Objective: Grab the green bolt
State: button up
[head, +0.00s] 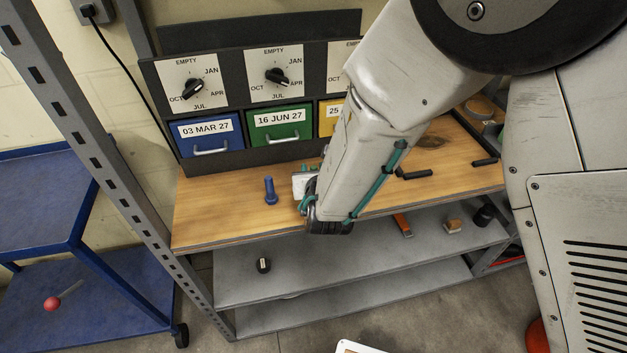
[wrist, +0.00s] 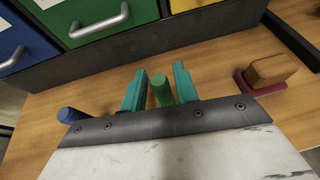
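The green bolt (wrist: 161,90) stands on the wooden bench between the two teal fingers of my gripper (wrist: 160,88) in the wrist view. The fingers flank it on its left and right. They look spread, with narrow gaps beside the bolt, and no firm grip shows. The bolt's lower part is hidden by the dark edge of my gripper. In the head view my arm reaches down to the bench, and my wrist hides most of the bolt area.
A blue bolt (head: 270,190) stands left of my gripper, also in the wrist view (wrist: 72,115). Blue (head: 207,135) and green (head: 280,126) drawers stand behind. A brown block (wrist: 272,69) with a red base is at right. Black rods (head: 415,174) lie right of my arm.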

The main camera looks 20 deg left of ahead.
grip_shut()
jog(key=shift+r, duration=0.15)
